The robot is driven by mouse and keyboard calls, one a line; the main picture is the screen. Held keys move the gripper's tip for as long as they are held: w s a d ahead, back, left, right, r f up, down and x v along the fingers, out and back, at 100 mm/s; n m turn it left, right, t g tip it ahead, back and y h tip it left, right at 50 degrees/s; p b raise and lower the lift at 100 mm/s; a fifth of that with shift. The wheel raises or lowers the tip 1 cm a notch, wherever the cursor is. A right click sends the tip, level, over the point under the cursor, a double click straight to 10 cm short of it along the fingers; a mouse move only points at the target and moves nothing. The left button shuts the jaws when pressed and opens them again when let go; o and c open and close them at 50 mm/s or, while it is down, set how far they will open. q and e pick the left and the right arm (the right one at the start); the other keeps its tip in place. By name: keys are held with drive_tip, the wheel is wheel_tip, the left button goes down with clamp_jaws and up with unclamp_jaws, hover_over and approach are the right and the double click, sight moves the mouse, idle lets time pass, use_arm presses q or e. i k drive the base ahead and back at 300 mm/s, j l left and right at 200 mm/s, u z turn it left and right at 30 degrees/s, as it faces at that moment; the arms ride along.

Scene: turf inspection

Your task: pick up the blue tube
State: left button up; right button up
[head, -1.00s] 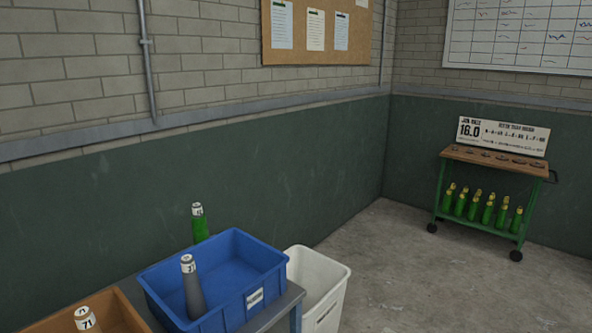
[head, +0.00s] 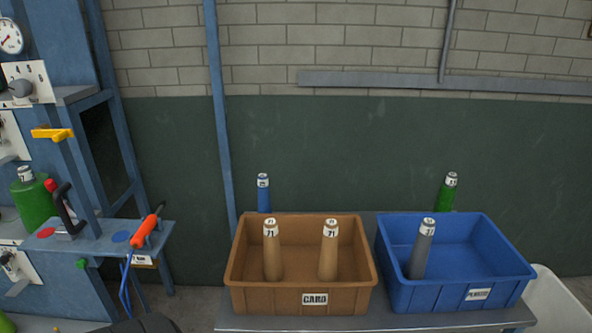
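The blue tube (head: 263,195) stands upright behind the brown crate (head: 245,282), near its left back corner. It has a white, marked top, and its lower end is hidden by the crate's rim. Neither of my grippers can be made out in the head view.
The brown crate, labelled CARD, holds tan tubes (head: 272,258). The blue crate (head: 462,297) beside it holds a grey tube (head: 421,250). A green tube (head: 447,195) stands behind the blue crate. A blue-framed bench (head: 100,262) with an orange-handled tool (head: 147,228) is at left.

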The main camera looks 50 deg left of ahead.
sight(264, 202)
drive_tip(key=u, duration=1.8)
drive_tip(key=i+j, duration=0.85)
drive_tip(key=j+z, duration=0.1)
drive_tip(key=z, duration=0.3)
drive_tip(key=i+j+z, duration=0.1)
drive_tip(key=z, duration=0.35)
drive_tip(key=j+z, duration=0.2)
drive_tip(key=z, duration=0.2)
drive_tip(key=j+z, duration=0.15)
drive_tip(key=z, duration=0.25)
